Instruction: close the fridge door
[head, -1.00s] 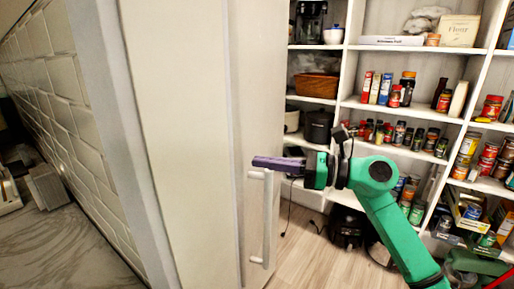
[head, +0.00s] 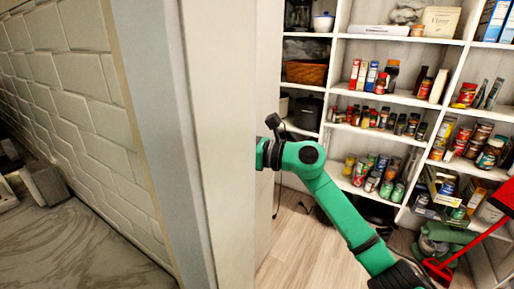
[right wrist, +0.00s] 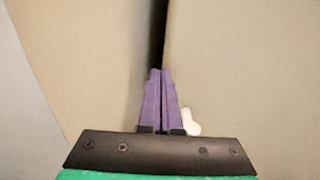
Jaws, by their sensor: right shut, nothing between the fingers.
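The fridge door is a pale, tall panel (head: 267,70), seen as a narrow strip at the centre of the head view, behind the edge of a nearer pale upright. Its handle is hidden there. In the right wrist view my right gripper (right wrist: 160,72) has its purple fingers shut together and empty. The fingertips point at a dark vertical gap between two pale panels; I cannot tell whether they touch. A white rounded piece (right wrist: 191,123), possibly the handle end, shows just right of the fingers. In the head view the right fingers are hidden behind the upright. My left gripper is not in view.
Shelves (head: 400,97) with jars, cans and boxes fill the back right. A red dustpan-like item (head: 503,195) stands at the right. The wooden floor (head: 300,240) is partly clear. A tiled wall (head: 75,95) and grey counter (head: 70,245) are at the left.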

